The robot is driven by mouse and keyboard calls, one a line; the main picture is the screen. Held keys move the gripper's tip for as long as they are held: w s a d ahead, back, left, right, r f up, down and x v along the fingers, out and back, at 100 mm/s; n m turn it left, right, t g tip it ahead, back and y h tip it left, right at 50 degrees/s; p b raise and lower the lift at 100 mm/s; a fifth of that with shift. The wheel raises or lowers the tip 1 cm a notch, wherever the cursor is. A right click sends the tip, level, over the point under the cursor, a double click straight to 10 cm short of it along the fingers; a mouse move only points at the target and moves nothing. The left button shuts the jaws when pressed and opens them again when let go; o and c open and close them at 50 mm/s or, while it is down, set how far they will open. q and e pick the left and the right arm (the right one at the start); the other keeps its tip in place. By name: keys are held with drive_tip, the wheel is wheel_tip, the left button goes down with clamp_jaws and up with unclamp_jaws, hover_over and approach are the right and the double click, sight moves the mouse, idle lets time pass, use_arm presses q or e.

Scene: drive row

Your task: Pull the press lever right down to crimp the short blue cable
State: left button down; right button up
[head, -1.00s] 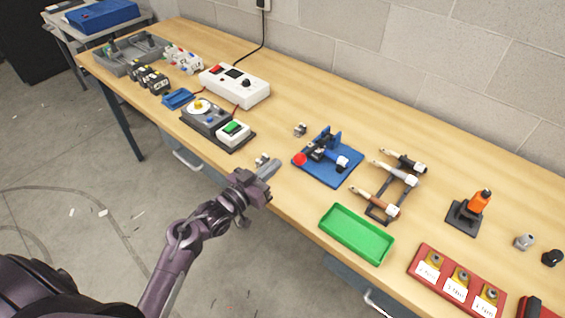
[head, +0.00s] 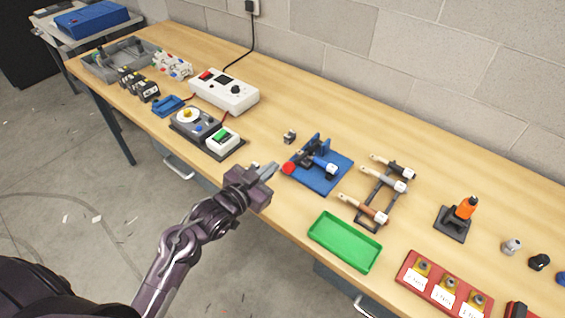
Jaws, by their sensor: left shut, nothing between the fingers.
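The press stands on a blue base plate (head: 335,181) in the middle of the bench. Its lever ends in a red knob (head: 288,168) that points to the left, low over the plate's left edge. A short blue cable (head: 320,162) with a white band appears to lie in the press; its crimp end is too small to make out. My left gripper (head: 268,171) is shut and empty, just left of the red knob, with a small gap seeming to remain between them. My right gripper is not in view.
A rack (head: 368,198) with several cables stands right of the press. A green tray (head: 345,242) lies in front. A small metal part (head: 290,137) sits behind the press. A switch box (head: 222,140) and white meter (head: 225,93) stand to the left.

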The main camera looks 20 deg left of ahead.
use_arm(q)
drive_tip(key=w+d+f+p, duration=0.1)
drive_tip(key=w+f+p, duration=0.1)
drive_tip(key=w+f, duration=0.3)
drive_tip(key=shift+w+d, duration=0.3)
drive_tip(key=shift+w, duration=0.3)
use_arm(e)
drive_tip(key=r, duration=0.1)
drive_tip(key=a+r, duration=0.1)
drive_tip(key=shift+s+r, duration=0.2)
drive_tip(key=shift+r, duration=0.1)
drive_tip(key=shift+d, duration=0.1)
